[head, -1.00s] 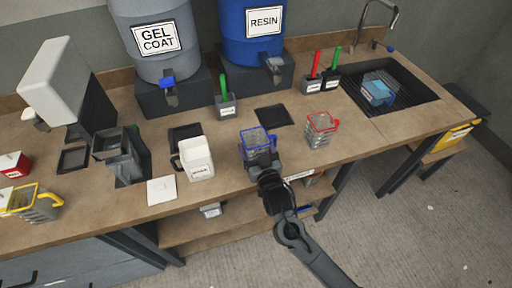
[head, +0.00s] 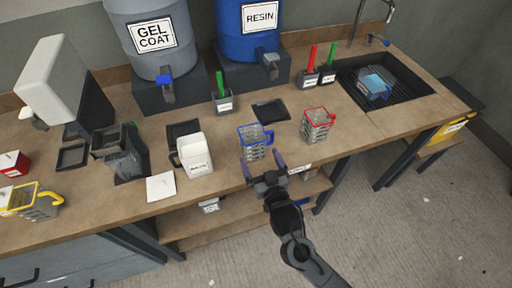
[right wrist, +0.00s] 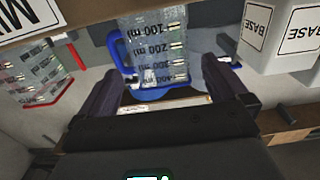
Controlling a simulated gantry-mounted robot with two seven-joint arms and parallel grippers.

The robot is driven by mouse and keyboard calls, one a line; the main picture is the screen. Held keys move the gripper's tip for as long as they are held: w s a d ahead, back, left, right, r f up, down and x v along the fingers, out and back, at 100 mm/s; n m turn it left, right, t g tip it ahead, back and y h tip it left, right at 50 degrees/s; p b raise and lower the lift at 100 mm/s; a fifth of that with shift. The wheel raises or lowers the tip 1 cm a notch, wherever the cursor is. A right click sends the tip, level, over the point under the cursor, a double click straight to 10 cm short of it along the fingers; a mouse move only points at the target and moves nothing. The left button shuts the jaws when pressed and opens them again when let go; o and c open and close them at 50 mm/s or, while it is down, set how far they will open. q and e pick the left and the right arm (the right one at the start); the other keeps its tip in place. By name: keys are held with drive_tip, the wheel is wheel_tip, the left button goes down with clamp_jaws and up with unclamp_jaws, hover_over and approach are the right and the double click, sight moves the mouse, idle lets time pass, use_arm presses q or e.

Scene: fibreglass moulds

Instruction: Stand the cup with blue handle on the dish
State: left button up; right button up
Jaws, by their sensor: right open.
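The clear graduated cup with blue handle (head: 254,143) stands upright on the bench, its handle toward the right. It also shows in the right wrist view (right wrist: 158,45), which is upside down, with its rim low. Flat black square dishes lie on the bench: one (head: 271,110) just behind the cup, one (head: 183,130) behind the white jug, one (head: 73,157) further left. I cannot tell which is meant. My right gripper (head: 263,168) is open and empty at the bench's front edge, in front of the cup and apart from it. My left gripper is out of view.
A red-handled cup (head: 317,124) stands right of the blue-handled one, a white jug (head: 195,155) left. A sink (head: 410,88) holds a blue item (head: 374,84). Pen holders (head: 224,103) and drums stand behind. A white square (head: 160,187) lies at the front left.

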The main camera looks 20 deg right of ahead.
drive_tip(key=s+d+f+g, duration=0.2)
drive_tip(key=s+f+g, duration=0.1)
drive_tip(key=s, duration=0.6)
drive_tip(key=s+d+f+n+g, duration=0.1)
drive_tip(key=s+f+g, duration=0.2)
drive_tip(key=s+g, duration=0.3)
drive_tip(key=s+d+f+n+g, duration=0.1)
drive_tip(key=s+g, duration=0.4)
drive_tip(key=s, duration=0.7)
wheel_tip(320, 180, down, 3)
drive_tip(key=shift+s+d+r+y, duration=0.1)
drive_tip(key=shift+s+d+y, duration=0.2)
drive_tip(key=shift+d, duration=0.55)
drive_tip(key=shift+w, duration=0.2)
